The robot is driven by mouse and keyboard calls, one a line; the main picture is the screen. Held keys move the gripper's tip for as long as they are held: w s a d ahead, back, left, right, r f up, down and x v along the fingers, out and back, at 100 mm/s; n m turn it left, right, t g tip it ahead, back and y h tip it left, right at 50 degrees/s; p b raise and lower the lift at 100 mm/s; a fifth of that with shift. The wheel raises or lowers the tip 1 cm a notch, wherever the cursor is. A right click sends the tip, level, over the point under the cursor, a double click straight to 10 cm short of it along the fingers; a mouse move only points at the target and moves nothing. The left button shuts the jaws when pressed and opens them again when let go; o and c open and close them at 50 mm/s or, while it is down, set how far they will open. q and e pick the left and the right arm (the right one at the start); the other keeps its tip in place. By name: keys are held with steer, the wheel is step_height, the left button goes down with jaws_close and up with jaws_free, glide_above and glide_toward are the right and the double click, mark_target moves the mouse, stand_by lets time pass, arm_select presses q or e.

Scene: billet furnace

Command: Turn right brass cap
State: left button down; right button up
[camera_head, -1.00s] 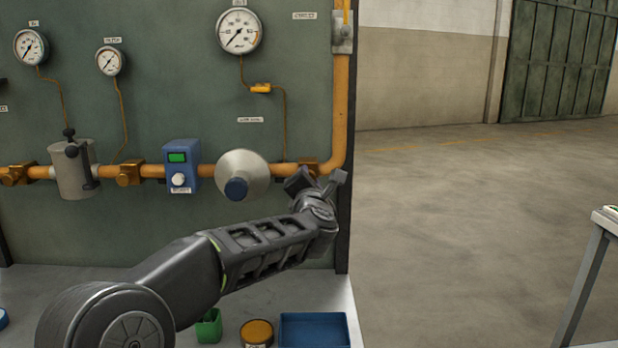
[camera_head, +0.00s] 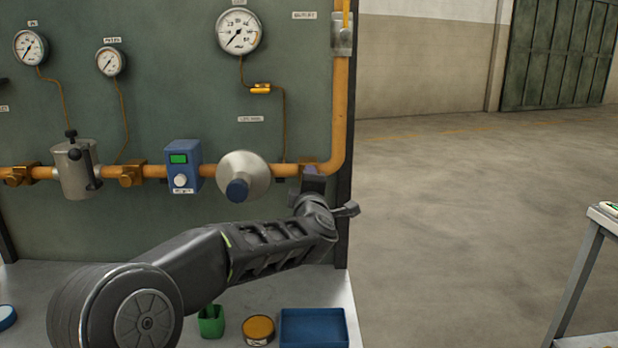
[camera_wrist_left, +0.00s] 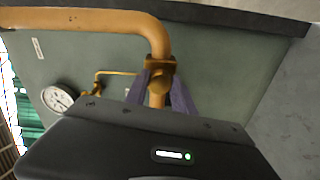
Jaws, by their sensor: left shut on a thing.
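The right brass cap (camera_head: 309,161) sits on the orange pipe near its upward bend, mostly hidden behind my left gripper in the head view. In the left wrist view the cap (camera_wrist_left: 160,70) shows between the two purple-grey fingers. My left gripper (camera_head: 313,178) is shut on this cap; it also shows in the left wrist view (camera_wrist_left: 160,84). Two more brass caps sit further left on the pipe, one in the middle (camera_head: 131,174) and one at the far left (camera_head: 20,174). My right gripper is not in view.
Along the pipe (camera_head: 341,110) are a cone with a blue end (camera_head: 246,178), a blue box with a green display (camera_head: 183,166) and a metal cylinder (camera_head: 72,178). Below lie a blue tray (camera_head: 313,340), a yellow-lidded tin (camera_head: 257,330) and a green cup (camera_head: 211,322).

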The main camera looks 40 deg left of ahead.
arm_select(q)
steer(key=shift+m, duration=0.4)
steer(key=shift+f, duration=0.1)
steer(key=c, duration=1.1)
jaws_free()
steer(key=shift+o, duration=0.2)
steer(key=v, duration=0.7)
steer(key=shift+s+d+b, duration=0.3)
steer(key=shift+b, duration=0.15)
